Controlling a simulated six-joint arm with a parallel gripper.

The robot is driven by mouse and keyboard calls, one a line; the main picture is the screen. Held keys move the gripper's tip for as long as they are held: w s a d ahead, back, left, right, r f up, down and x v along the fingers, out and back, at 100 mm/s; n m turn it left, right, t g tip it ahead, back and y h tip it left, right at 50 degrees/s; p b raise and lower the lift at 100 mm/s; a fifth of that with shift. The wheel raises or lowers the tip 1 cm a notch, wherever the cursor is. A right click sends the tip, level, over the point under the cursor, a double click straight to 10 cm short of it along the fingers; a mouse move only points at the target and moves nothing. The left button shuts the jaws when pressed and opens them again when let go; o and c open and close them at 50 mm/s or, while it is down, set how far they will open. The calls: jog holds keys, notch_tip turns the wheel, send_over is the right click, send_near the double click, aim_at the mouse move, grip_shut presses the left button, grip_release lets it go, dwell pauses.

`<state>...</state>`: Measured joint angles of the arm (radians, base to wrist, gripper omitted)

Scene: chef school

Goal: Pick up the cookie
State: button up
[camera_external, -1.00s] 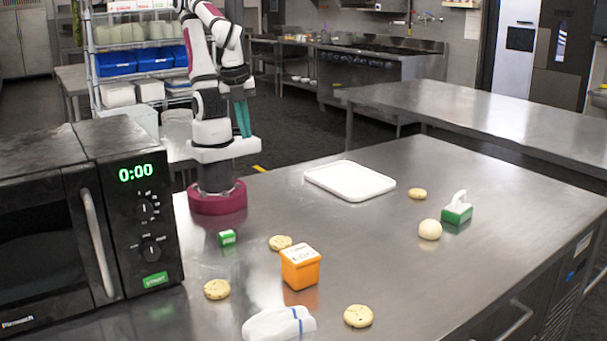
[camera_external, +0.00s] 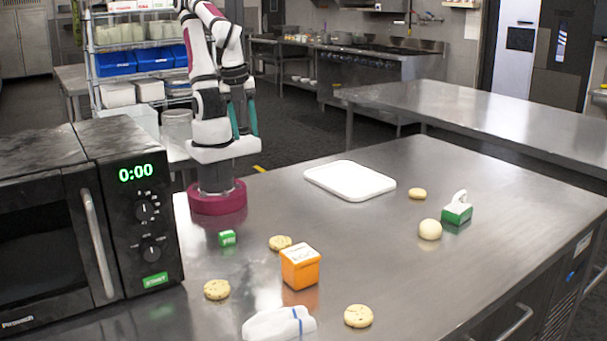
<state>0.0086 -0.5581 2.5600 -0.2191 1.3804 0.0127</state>
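Several round, pale cookies with dark specks lie flat on the steel table. One cookie (camera_external: 217,289) is at the front left near the microwave. A second cookie (camera_external: 279,243) lies behind the orange box, and a third cookie (camera_external: 358,316) is near the front edge. Another cookie (camera_external: 417,194) is at the back, right of the white tray. My gripper (camera_external: 244,121) points down beside my arm's base, above the table's back left area. Its teal fingers are spread apart with nothing visible between them. It is well away from every cookie.
A white tray (camera_external: 322,188), dough ball (camera_external: 430,230) and green-and-white item (camera_external: 457,211) are farther back. A microwave (camera_external: 85,225) fills the left. The table's middle is clear.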

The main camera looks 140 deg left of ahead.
jog(key=o, duration=0.8)
jog(key=n+h, duration=0.2)
jog(key=n, duration=0.6)
send_over(280, 240)
notch_tip(280, 240, down, 5)
notch_tip(280, 240, down, 17)
jog(key=shift+r, duration=0.2)
